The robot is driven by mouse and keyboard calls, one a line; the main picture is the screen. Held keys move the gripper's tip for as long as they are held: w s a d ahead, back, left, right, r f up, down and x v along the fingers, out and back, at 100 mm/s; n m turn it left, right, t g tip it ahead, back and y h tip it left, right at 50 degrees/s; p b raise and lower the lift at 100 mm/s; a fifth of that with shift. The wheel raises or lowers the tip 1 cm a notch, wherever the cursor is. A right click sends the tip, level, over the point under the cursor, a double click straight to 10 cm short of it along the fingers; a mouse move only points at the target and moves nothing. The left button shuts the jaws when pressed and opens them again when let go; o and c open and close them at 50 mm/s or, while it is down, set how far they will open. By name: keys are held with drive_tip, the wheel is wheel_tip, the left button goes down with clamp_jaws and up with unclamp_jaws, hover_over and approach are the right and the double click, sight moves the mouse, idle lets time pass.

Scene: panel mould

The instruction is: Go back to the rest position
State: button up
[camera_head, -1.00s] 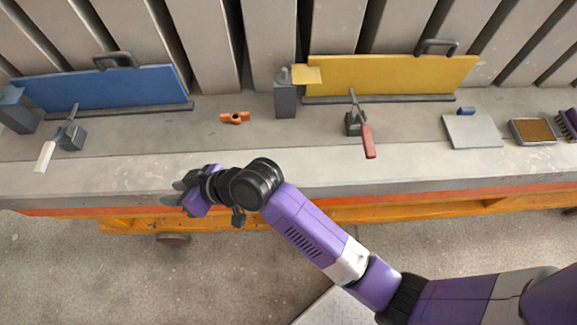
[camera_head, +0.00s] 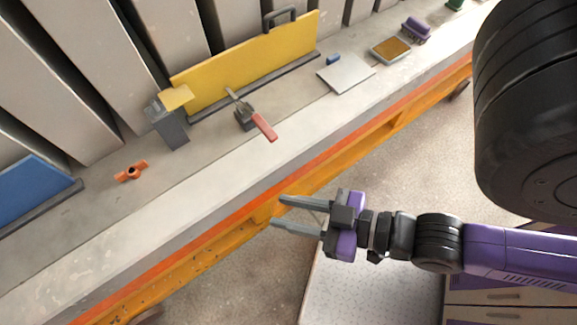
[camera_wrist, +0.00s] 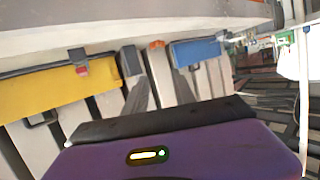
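My gripper (camera_head: 277,214) is in the lower middle of the head view, in front of the bench's orange-striped edge. Its two grey fingers are spread apart with nothing between them, so it is open and empty. My arm reaches in from the right. In the wrist view my purple gripper body fills the bottom, and two grey finger shapes (camera_wrist: 160,90) stand apart above it. The bench (camera_head: 200,195) carries a yellow panel (camera_head: 250,62) and a blue panel (camera_head: 32,188). They also show in the wrist view, the yellow panel (camera_wrist: 50,95) at left and the blue panel (camera_wrist: 196,51) at upper middle.
A red-handled clamp (camera_head: 264,125) stands before the yellow panel, with a grey block (camera_head: 170,128) to its left. An orange wing-shaped piece (camera_head: 131,171), a grey plate (camera_head: 345,74), a brown-topped tray (camera_head: 391,50) and a purple brush-like item (camera_head: 416,29) lie on the bench. Floor is open below it.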

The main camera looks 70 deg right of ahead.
drive_tip(key=shift+s+d+r+n, duration=0.15)
drive_tip(key=shift+s+d+r, duration=0.1)
drive_tip(key=shift+s+r, duration=0.25)
drive_tip(key=shift+s+d+r+n, duration=0.15)
drive_tip(key=shift+s+d+r, duration=0.15)
drive_tip(key=shift+r, duration=0.4)
